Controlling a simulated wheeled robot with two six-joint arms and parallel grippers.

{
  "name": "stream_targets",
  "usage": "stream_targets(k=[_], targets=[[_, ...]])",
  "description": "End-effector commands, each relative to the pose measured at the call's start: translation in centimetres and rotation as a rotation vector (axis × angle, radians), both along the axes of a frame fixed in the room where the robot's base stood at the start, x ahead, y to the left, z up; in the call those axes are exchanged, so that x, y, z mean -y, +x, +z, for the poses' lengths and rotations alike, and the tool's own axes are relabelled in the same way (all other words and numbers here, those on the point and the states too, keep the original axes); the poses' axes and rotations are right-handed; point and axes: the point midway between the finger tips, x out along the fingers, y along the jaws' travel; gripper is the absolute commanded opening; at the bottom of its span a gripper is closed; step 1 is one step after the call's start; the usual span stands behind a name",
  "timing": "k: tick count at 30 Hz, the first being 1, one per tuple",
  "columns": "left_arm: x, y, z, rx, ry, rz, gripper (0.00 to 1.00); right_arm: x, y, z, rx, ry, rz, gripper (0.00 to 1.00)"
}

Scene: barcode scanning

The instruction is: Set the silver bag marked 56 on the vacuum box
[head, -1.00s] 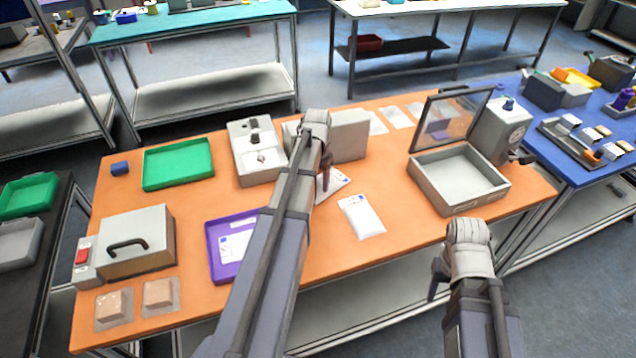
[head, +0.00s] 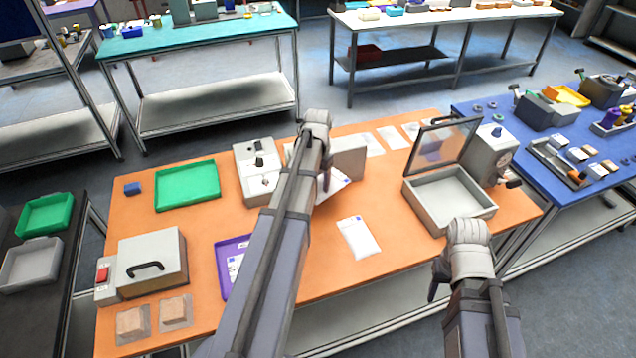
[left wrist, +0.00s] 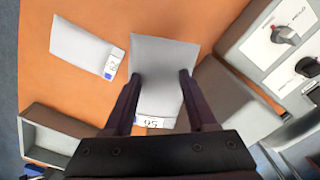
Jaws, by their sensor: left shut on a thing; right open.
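My left gripper (head: 324,182) is shut on the silver bag marked 56 (head: 336,188). The bag hangs between its fingers near the grey block at the table's back. In the left wrist view the bag (left wrist: 158,60) lies between both fingers, its label upside down at the near end. The vacuum box (head: 422,212) is the open grey box at the right, its clear lid (head: 443,146) raised. The held bag is to its left, apart from it. My right gripper (head: 437,288) is open and empty at the table's front edge, below the vacuum box.
A second silver bag (head: 358,238) lies flat mid-table; it shows in the left wrist view (left wrist: 83,47). A grey machine with knobs (head: 257,170) and a grey block (head: 347,158) stand at the back. A purple tray (head: 226,282) is partly behind my left arm.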

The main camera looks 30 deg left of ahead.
Motion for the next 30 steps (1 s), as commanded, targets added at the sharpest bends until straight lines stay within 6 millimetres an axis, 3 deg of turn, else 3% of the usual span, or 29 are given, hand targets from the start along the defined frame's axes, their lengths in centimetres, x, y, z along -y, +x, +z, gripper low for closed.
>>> stream_targets(k=[1,14,30], targets=[[0.0,0.0,1.4,0.0,0.0,0.0,0.0,0.0,0.0,1.4,0.0,0.0,-0.001,0.5],[0.0,0.0,7.1,0.0,0.0,0.0,0.0,0.0,0.0,7.1,0.0,0.003,-0.013,0.5],[0.0,0.0,16.0,0.0,0.0,0.0,0.0,0.0,-0.1,16.0,-0.003,0.002,-0.017,0.5]])
